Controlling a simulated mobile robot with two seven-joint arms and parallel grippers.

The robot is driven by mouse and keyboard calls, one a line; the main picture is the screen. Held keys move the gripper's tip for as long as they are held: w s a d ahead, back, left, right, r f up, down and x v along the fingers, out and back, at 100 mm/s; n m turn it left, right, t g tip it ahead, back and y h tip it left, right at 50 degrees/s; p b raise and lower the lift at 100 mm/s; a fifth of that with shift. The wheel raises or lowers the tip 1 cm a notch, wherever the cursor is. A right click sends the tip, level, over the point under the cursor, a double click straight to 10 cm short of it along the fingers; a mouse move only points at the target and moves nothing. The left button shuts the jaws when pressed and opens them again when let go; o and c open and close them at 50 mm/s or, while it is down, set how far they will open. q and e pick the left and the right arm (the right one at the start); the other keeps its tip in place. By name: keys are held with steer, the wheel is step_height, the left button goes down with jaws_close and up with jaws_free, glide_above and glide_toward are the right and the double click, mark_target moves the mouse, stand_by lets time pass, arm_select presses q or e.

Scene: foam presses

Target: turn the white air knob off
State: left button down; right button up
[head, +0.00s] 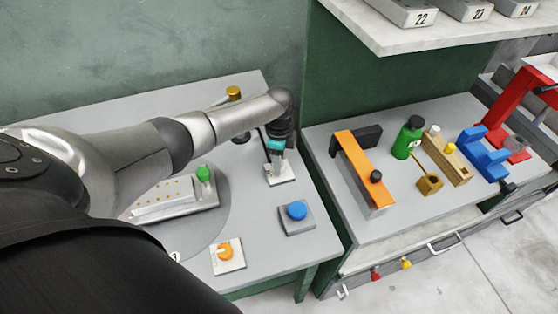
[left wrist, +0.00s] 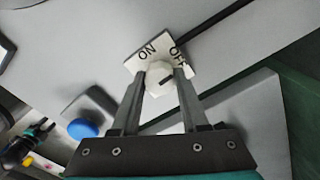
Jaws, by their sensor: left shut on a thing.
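The white air knob (left wrist: 159,76) sits on a small white plate marked ON and OFF (left wrist: 143,64) in the left wrist view. My left gripper (left wrist: 161,72) has one finger on each side of the knob and is shut on it. A dark pointer mark shows on the knob; I cannot tell for sure which word it points to. In the head view my left gripper (head: 276,165) comes down onto the white plate (head: 281,176), near the right edge of the grey table. The knob is mostly hidden there by the gripper.
A blue button (head: 297,210) and an orange knob on a white plate (head: 226,252) are nearer on the same table. A green-knobbed fixture (head: 203,174) is to the left. The right bench holds an orange press (head: 357,165), a green bottle (head: 408,138) and a blue clamp (head: 482,152).

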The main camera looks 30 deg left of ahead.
arm_select(q)
steer(key=shift+m, duration=0.4)
steer(key=shift+c, duration=2.1)
jaws_free()
step_height(320, 180, up, 15)
steer(key=p, duration=0.2)
steer(key=shift+r, duration=0.15)
